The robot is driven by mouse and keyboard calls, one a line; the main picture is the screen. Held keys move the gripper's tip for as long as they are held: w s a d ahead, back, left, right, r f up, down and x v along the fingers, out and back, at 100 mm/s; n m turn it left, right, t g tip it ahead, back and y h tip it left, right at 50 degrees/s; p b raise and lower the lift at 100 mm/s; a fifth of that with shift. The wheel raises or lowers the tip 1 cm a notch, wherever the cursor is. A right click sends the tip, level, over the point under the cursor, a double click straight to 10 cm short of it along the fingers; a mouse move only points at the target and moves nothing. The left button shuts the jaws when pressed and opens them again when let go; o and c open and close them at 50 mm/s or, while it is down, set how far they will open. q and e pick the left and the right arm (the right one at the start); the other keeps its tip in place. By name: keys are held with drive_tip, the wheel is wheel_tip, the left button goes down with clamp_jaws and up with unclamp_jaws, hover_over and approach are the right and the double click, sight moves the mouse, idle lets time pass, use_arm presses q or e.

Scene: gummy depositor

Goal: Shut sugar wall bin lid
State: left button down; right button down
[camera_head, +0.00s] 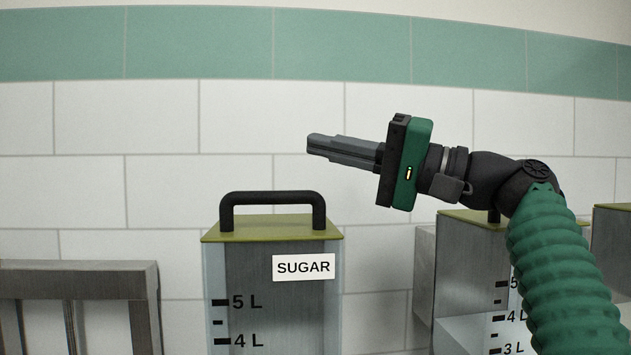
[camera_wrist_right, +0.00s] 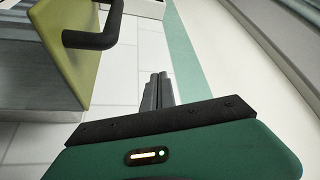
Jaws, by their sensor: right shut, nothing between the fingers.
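The sugar bin (camera_head: 283,310) is a clear-sided wall bin with a SUGAR label and litre marks. Its olive-green lid (camera_head: 270,230) lies flat on top, with a black bar handle (camera_head: 273,197). The lid looks down on the bin, with no gap that I can see. My right gripper (camera_head: 312,146) is shut and empty, above and to the right of the handle, touching nothing. In the right wrist view, the gripper fingers (camera_wrist_right: 157,88) are together, and an olive lid (camera_wrist_right: 72,45) with a black handle (camera_wrist_right: 95,39) is at the left. My left gripper is out of view.
A second bin (camera_head: 470,270) with an olive lid stands to the right, partly behind my right arm. Part of another bin (camera_head: 612,245) shows at the far right. A metal frame (camera_head: 80,280) is at the lower left. The tiled wall (camera_head: 150,120) is behind everything.

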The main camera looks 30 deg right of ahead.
drive_tip(key=n+y+b, duration=0.1)
drive_tip(key=n+b, duration=0.1)
drive_tip(key=b, duration=0.5)
hover_over(335, 228)
drive_tip(key=f, duration=0.4)
drive_tip(key=shift+w+f, duration=0.35)
drive_tip(key=shift+s+a+f+n+y+b, duration=0.15)
drive_tip(key=shift+f+n+y+b, duration=0.2)
drive_tip(key=shift+b, duration=0.3)
drive_tip(key=shift+s+d+f+n+y+b, duration=0.15)
drive_tip(key=shift+f+n+y+b, duration=0.1)
drive_tip(key=shift+n+b, duration=0.3)
